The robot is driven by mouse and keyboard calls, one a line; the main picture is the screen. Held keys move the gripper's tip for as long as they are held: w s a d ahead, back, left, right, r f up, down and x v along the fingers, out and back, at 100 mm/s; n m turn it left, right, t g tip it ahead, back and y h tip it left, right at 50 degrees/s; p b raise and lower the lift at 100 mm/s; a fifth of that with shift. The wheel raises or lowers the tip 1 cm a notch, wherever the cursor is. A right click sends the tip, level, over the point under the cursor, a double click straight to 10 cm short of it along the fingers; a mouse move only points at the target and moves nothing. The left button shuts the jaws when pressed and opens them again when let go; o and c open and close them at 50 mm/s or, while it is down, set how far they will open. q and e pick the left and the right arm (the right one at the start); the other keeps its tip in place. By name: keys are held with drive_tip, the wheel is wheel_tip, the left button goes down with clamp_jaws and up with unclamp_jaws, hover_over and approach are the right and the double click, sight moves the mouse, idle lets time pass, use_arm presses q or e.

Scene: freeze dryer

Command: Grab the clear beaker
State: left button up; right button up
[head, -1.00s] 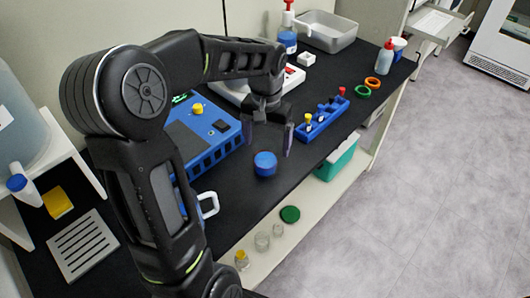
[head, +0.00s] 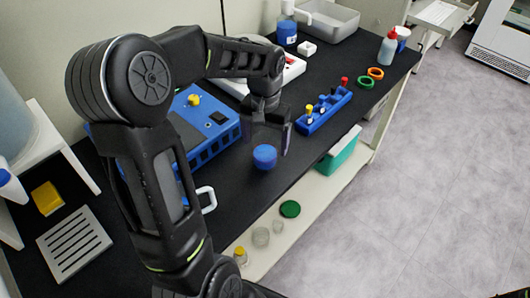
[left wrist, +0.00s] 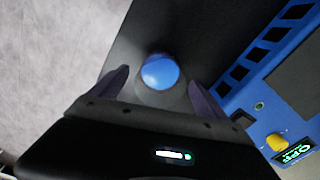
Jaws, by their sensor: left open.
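Small clear glass containers (head: 261,237) stand on the lower shelf; I cannot tell whether one is the clear beaker. A white handle (head: 207,199) shows beside my left arm, and whatever it belongs to is mostly hidden. My left gripper (head: 266,137) is open above the black bench, close to a round blue-topped container (head: 264,157). In the left wrist view, the blue top (left wrist: 160,71) lies between the two spread fingers of my left gripper (left wrist: 158,82), with no visible contact. My right gripper is out of view.
A blue device (head: 212,125) stands left of the gripper, and a blue rack (head: 324,112) with small tubes stands right. Orange and green rings (head: 366,83) and a red-capped bottle (head: 387,48) are farther right. The bench front edge is close to the blue-topped container.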

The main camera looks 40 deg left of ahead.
use_arm(q)
wheel_tip(320, 180, down, 5)
drive_tip(key=shift+f+p, duration=0.1)
drive_tip(key=shift+p, duration=0.3)
drive_tip(key=shift+c, duration=0.4)
drive_tip(key=c, duration=1.6)
wheel_tip(320, 180, up, 10)
idle(1.0)
idle(0.7)
